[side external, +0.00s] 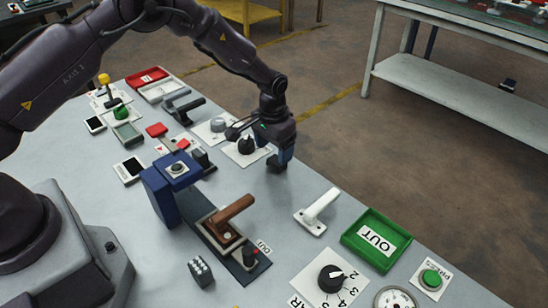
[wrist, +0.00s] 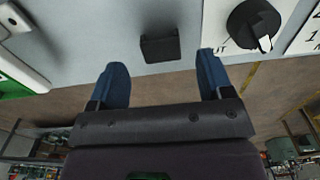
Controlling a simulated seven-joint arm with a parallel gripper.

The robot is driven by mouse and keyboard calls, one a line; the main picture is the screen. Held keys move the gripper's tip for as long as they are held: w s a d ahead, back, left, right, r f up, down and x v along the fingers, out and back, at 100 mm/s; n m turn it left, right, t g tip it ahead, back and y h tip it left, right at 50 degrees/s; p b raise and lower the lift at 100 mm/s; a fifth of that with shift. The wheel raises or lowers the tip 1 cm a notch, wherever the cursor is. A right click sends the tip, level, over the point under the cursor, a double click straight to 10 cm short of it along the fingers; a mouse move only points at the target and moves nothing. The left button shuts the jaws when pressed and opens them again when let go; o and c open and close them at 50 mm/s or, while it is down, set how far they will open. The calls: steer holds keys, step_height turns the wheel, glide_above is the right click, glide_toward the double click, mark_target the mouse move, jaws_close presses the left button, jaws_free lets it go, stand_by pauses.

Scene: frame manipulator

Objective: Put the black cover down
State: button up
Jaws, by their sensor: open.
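A small black block, which looks like the black cover (wrist: 160,48), lies on the grey table near its edge in the wrist view. In the side view it shows as a dark shape (side external: 276,166) just under my gripper (side external: 279,156). In the wrist view my gripper (wrist: 162,63) has its two blue fingers spread wide, with nothing between them. The block lies just beyond the fingertips, roughly centred between them, and looks apart from them. Its underside is hidden.
A black knob (wrist: 253,25) on a white plate is close to the right in the wrist view. A white handle (side external: 318,212) and a green OUT tray (side external: 378,240) stand nearer the front. A blue stand (side external: 160,195) and brown lever (side external: 229,212) are left. Bare table surrounds the block.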

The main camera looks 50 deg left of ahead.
step_height(320, 180, up, 8)
steer(key=shift+s, duration=0.15)
step_height(320, 180, up, 12)
steer(key=t, duration=0.1)
glide_above(273, 163)
steer(key=s, duration=0.5)
steer(key=s+a+r+t, duration=0.1)
steer(key=s+r, duration=0.4)
steer(key=r, duration=0.1)
steer(key=s+a+r+t, duration=0.1)
steer(key=s+r+t, duration=0.2)
steer(key=s, duration=1.7)
steer(key=shift+r, duration=0.7)
